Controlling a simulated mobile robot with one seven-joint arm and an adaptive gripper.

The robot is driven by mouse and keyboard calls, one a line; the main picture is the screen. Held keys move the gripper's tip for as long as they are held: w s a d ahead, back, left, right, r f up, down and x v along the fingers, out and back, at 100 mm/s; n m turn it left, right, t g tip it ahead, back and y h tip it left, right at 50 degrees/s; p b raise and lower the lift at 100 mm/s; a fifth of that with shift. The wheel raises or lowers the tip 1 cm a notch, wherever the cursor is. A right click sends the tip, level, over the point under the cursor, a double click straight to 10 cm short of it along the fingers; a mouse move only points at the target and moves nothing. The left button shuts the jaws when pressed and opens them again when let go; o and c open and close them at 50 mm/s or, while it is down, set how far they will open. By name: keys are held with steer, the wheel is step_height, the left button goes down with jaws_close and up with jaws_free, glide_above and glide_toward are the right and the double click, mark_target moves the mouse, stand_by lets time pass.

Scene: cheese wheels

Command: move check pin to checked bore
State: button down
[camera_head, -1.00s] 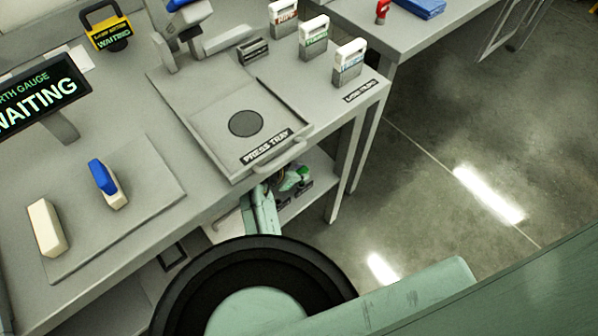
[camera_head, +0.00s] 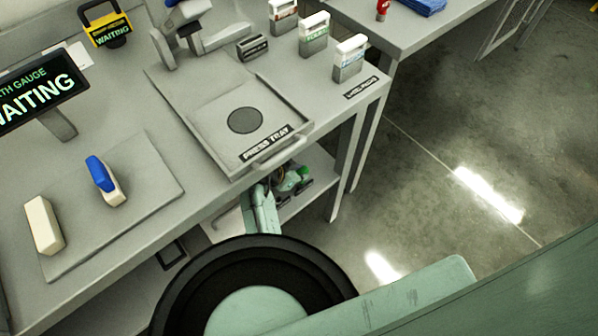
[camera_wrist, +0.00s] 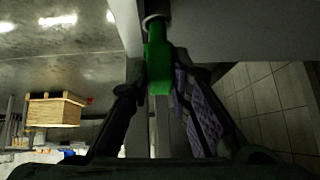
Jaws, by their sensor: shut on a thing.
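My gripper (camera_wrist: 160,90) is shut on a green piece (camera_wrist: 158,62) with a pale metal collar at its far end. It may be the check pin, but I cannot tell for sure. In the head view my gripper (camera_head: 285,182) is low, below the bench top beside the press tray, partly hidden by the bench edge and my own arm. A bit of green (camera_head: 303,172) shows there. I cannot make out which bore is the checked one.
The press tray (camera_head: 205,115) with a dark disc (camera_head: 244,120) sits at the bench edge above my gripper. A gauge sign (camera_head: 38,92) reads WAITING. Open floor lies right.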

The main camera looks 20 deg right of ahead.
steer(key=shift+f+b, duration=0.9)
steer(key=shift+f, duration=0.55)
steer(key=c, duration=1.4)
jaws_free()
steer(key=shift+r, duration=0.1)
steer(key=v, duration=0.7)
steer(key=shift+r, duration=0.25)
steer(key=shift+s+a+f, duration=0.1)
steer(key=shift+s, duration=0.1)
